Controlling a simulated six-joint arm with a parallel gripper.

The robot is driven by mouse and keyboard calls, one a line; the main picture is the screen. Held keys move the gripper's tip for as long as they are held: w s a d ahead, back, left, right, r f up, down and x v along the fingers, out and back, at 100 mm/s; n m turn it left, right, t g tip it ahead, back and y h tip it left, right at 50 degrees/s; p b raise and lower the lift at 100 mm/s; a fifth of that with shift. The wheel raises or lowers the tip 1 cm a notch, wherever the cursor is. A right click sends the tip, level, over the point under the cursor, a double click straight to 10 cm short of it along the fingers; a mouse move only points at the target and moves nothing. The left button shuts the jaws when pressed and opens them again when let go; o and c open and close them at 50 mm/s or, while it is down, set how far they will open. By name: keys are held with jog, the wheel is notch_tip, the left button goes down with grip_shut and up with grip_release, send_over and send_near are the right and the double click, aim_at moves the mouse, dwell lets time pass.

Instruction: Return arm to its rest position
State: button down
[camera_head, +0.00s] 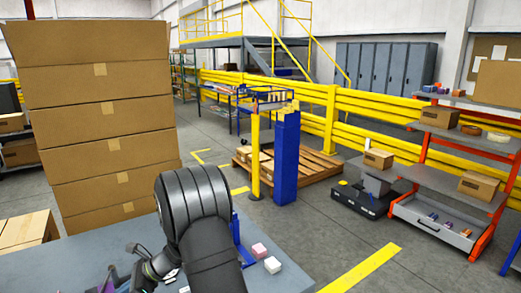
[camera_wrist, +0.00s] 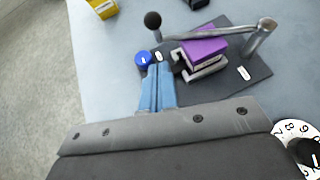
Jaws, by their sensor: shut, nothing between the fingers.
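My gripper (camera_wrist: 159,70) shows in the wrist view with its two blue fingers together and nothing between them. The fingers point over the blue-grey table (camera_wrist: 105,60), close to a blue round knob (camera_wrist: 142,58) and a dark plate (camera_wrist: 255,75). A purple block (camera_wrist: 205,47) sits in a metal holder on that plate, right of the fingers. I cannot tell how high the fingers are above the table. In the head view my dark arm rises over the table's front, and the gripper cannot be made out clearly.
Tall stacked cartons (camera_head: 100,125) stand behind at left. A numbered dial (camera_wrist: 298,135) and a yellow object (camera_wrist: 103,8) show in the wrist view.

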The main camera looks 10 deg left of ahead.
jog(key=shift+w+d+n+g+h, duration=0.45)
jog(key=shift+w+n+g, duration=0.15)
jog(key=shift+w, duration=0.25)
jog(key=shift+w+d+n+g+h, duration=0.35)
jog(key=shift+w+d+n+g, duration=0.15)
jog(key=shift+w+n, duration=0.25)
